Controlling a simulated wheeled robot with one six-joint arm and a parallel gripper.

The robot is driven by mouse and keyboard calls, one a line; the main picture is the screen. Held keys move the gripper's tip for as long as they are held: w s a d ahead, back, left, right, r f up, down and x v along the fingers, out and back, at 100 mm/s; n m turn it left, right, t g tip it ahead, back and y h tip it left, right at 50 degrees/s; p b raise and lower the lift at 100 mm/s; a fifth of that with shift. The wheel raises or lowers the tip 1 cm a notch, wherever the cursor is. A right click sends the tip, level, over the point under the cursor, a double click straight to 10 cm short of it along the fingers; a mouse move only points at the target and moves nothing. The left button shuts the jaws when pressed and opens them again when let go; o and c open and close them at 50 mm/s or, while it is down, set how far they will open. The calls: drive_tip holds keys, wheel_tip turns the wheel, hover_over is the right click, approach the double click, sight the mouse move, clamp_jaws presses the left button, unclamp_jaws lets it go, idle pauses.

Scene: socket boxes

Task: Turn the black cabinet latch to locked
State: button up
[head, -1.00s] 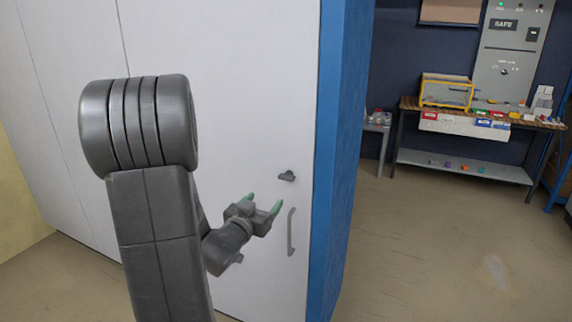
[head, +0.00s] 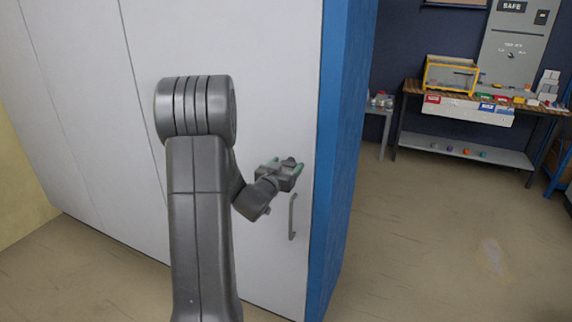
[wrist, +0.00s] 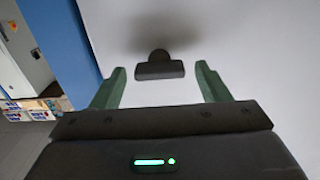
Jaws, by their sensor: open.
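The black cabinet latch (wrist: 160,70) is on the white cabinet door. In the wrist view its bar lies across the picture, with a round hub behind it. My gripper (wrist: 162,82) is open, with one green finger on each side of the latch and a gap between latch and fingers. In the head view my gripper (head: 285,164) is at the door's right part, and the latch (head: 289,161) is partly hidden behind it.
A grey vertical handle (head: 292,216) is on the door just below my gripper. The cabinet's blue side (head: 340,150) is to the right. A workbench (head: 465,160) with a yellow-framed box (head: 450,75) stands at the far right. The floor between is clear.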

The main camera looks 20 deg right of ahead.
drive_tip(key=c, duration=1)
drive_tip(key=shift+f+b, duration=0.1)
drive_tip(key=shift+b, duration=0.45)
drive_tip(key=m+b, duration=0.2)
drive_tip(key=b, duration=0.1)
drive_tip(key=shift+d+f, duration=0.1)
drive_tip(key=shift+f, duration=0.1)
drive_tip(key=m+b, duration=1.4)
drive_tip(key=m, duration=0.1)
drive_tip(key=shift+s+d+m+b, duration=0.1)
drive_tip(key=shift+s+m+b, duration=0.05)
drive_tip(key=shift+m+b, duration=0.2)
drive_tip(key=shift+m, duration=0.25)
